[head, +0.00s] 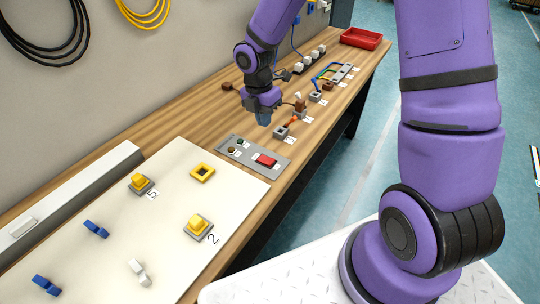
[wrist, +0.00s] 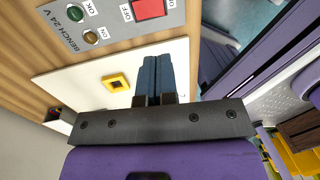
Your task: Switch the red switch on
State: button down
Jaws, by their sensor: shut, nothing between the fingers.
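The red switch (head: 265,160) is a rocker set in a grey panel (head: 240,157) on the wooden bench. The switch also shows at the top edge of the wrist view (wrist: 149,8), partly cut off, with an OFF label beside it. I cannot tell which side of it is pressed. My gripper (head: 264,119) is above the bench, behind the panel in the head view and apart from the switch. Its blue fingers (wrist: 152,75) are shut and empty in the wrist view. A green lamp (wrist: 75,14) and an amber lamp (wrist: 91,39) sit on the panel.
A white board (head: 110,230) with yellow and blue parts lies in front of the panel. Small blocks and cables (head: 295,122) stand behind it. A red tray (head: 361,38) is at the far end. The space directly above the panel looks clear.

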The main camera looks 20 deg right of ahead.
aim_at(268, 160)
jog(key=f, duration=0.4)
jog(key=s+f, duration=0.1)
jog(key=f, duration=0.4)
jog(key=d+f, duration=0.1)
jog(key=f, duration=0.3)
jog(key=shift+s+f, duration=0.3)
jog(key=shift+f, duration=0.1)
jog(key=shift+f, duration=0.1)
jog(key=shift+s+d+f, duration=0.1)
jog(key=shift+f, duration=0.05)
jog(key=shift+w+a+r, duration=0.35)
jog(key=shift+w+a, duration=0.05)
jog(key=shift+w, duration=0.25)
jog(key=shift+r, duration=0.1)
